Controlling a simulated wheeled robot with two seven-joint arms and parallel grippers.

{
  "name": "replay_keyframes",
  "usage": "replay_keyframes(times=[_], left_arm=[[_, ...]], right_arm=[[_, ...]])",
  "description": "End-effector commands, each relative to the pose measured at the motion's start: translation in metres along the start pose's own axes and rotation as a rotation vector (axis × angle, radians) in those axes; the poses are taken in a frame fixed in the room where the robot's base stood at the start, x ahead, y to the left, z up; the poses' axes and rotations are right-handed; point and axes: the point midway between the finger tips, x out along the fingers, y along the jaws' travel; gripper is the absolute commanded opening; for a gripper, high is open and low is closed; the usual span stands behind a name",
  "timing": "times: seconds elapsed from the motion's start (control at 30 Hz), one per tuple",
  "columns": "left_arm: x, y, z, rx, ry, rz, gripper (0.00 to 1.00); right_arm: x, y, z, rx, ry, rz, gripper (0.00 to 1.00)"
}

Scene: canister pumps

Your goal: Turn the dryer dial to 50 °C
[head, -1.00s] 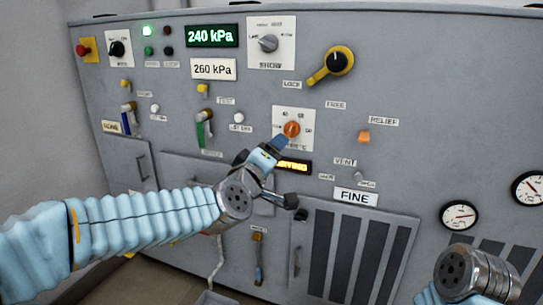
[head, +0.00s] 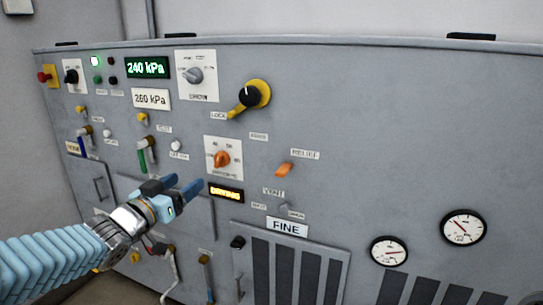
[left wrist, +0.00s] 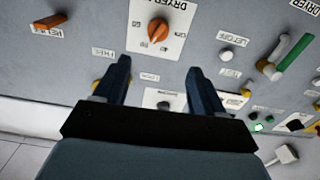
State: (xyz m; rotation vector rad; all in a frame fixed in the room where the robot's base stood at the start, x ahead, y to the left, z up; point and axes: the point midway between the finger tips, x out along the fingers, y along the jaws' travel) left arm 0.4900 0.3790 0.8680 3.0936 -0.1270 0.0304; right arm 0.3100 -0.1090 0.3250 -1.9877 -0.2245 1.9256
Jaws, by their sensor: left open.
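The dryer dial is an orange knob (head: 221,159) on a white square plate (head: 233,146) in the middle of the grey panel; small numbers ring it, too small to read surely. In the left wrist view the orange knob (left wrist: 158,29) sits at the top, on a plate lettered "DRYER". My left gripper (head: 186,185) is open and empty, below and left of the knob and apart from it. Its two blue fingers also show in the left wrist view (left wrist: 160,85). My right gripper is not in view.
An amber-lit display (head: 226,193) sits just below the dial plate. An orange relief lever (head: 284,169) is to its right, a yellow and black lock handle (head: 249,95) above, and a green-handled valve (head: 143,155) to the left. The panel right of the relief lever is mostly bare.

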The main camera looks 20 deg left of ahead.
Motion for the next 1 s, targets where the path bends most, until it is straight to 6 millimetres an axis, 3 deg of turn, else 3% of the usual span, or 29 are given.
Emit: replay_keyframes(times=[0.07,0.17,0.7,1.0], left_arm=[[-0.009,-0.007,0.002,0.033,-0.016,-0.007,0.70],[-0.005,-0.009,0.005,0.048,-0.024,-0.005,0.70],[0.104,-0.008,0.007,0.045,-0.024,-0.004,0.70],[0.127,-0.008,0.007,0.047,-0.021,-0.005,0.70]], right_arm=[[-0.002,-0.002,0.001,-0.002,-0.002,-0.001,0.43],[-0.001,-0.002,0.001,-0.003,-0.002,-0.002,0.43],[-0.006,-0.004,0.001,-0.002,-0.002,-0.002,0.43],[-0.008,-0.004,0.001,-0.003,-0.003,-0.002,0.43]])
